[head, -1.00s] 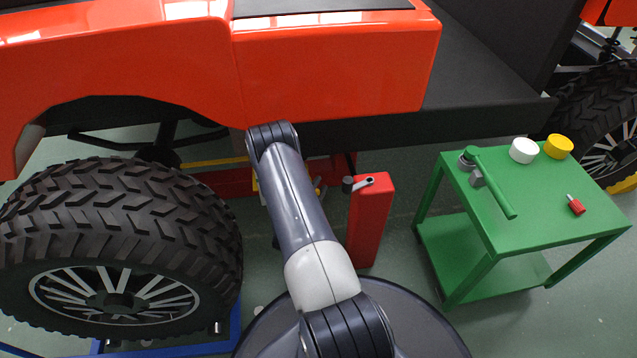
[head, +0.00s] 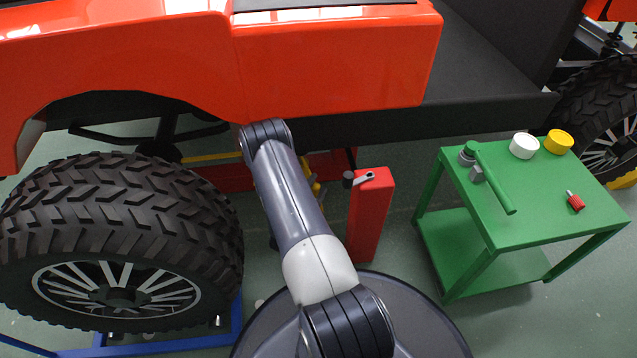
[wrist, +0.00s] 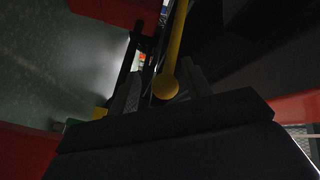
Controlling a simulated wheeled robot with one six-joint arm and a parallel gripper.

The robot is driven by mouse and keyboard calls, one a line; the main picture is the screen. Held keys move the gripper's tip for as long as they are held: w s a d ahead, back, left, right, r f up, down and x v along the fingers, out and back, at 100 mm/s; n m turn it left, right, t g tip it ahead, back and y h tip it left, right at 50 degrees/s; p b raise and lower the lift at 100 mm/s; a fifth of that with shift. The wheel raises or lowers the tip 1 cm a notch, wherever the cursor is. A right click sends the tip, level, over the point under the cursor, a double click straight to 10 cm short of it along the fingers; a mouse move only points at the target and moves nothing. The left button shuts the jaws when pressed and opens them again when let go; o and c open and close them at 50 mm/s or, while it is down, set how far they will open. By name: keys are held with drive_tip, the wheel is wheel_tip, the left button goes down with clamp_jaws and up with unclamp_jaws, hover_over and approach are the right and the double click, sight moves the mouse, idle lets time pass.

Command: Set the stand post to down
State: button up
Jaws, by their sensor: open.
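A yellow rod with a round knob end (wrist: 166,87) shows in the wrist view, between the two fingers of my gripper (wrist: 163,80). The gripper is open, with a finger on each side of the knob; whether either touches it I cannot tell in the dark picture. In the head view the gripper is hidden behind my arm, under the orange vehicle body. A red post (head: 371,215) with a small grey crank and black knob on top stands upright right of my arm. I cannot tell which of these parts is the stand post.
The orange body (head: 335,60) hangs low over my arm. A large tyre (head: 120,225) stands at left on a blue frame (head: 237,320). A green cart (head: 555,205) at right carries white and yellow caps, a green-handled tool and a red item. Floor shows between post and cart.

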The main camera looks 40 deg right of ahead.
drive_tip(key=p+v, duration=0.2)
drive_tip(key=v, duration=0.7)
drive_tip(key=r+b+x, duration=0.2)
drive_tip(key=b+x, duration=0.1)
drive_tip(key=x, duration=0.8)
drive_tip(key=shift+r, duration=0.1)
idle(0.3)
